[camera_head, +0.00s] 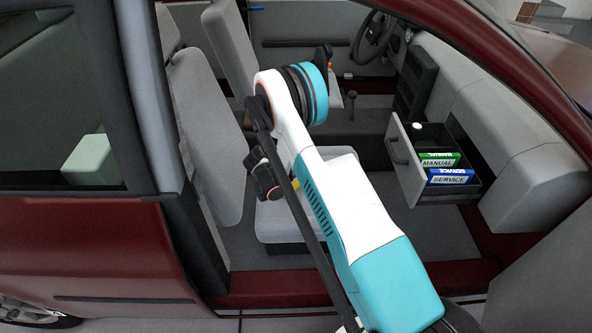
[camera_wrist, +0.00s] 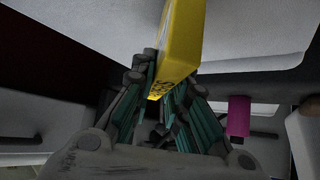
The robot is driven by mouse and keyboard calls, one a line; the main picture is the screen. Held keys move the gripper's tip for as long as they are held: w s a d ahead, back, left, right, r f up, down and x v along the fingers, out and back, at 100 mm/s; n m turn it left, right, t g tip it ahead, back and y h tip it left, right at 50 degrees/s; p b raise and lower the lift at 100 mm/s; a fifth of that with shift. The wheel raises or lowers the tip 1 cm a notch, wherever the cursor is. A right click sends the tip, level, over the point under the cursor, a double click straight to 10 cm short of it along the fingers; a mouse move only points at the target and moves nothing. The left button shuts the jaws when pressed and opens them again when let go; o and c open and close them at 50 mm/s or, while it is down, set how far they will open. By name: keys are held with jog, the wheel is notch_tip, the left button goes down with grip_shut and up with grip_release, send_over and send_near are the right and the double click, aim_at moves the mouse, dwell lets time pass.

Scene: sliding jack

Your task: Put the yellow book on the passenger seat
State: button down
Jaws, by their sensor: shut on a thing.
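The yellow book (camera_wrist: 181,42) is between the fingers of my gripper (camera_wrist: 170,80) in the wrist view, with dark lettering on its lower end. My gripper is shut on it. In the head view only a small yellow bit (camera_head: 296,183) shows beside my arm, and my gripper is largely hidden there. The passenger seat has a grey backrest (camera_head: 207,130) and a pale grey cushion (camera_head: 275,218). My arm reaches in over the cushion and covers part of it. A pale surface lies behind the book in the wrist view; I cannot tell whether the book touches it.
An open glovebox drawer (camera_head: 405,168) at the right holds a green manual (camera_head: 437,162), a blue service book (camera_head: 450,177) and a small white object (camera_head: 417,126). The dark red door sill (camera_head: 280,290) runs along the front. A magenta object (camera_wrist: 239,115) shows in the wrist view.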

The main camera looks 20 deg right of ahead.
jog(key=c, duration=1.6)
grip_release()
jog(key=shift+o, duration=0.2)
jog(key=p+v, duration=0.4)
jog(key=v, duration=0.8)
jog(key=shift+r, duration=0.1)
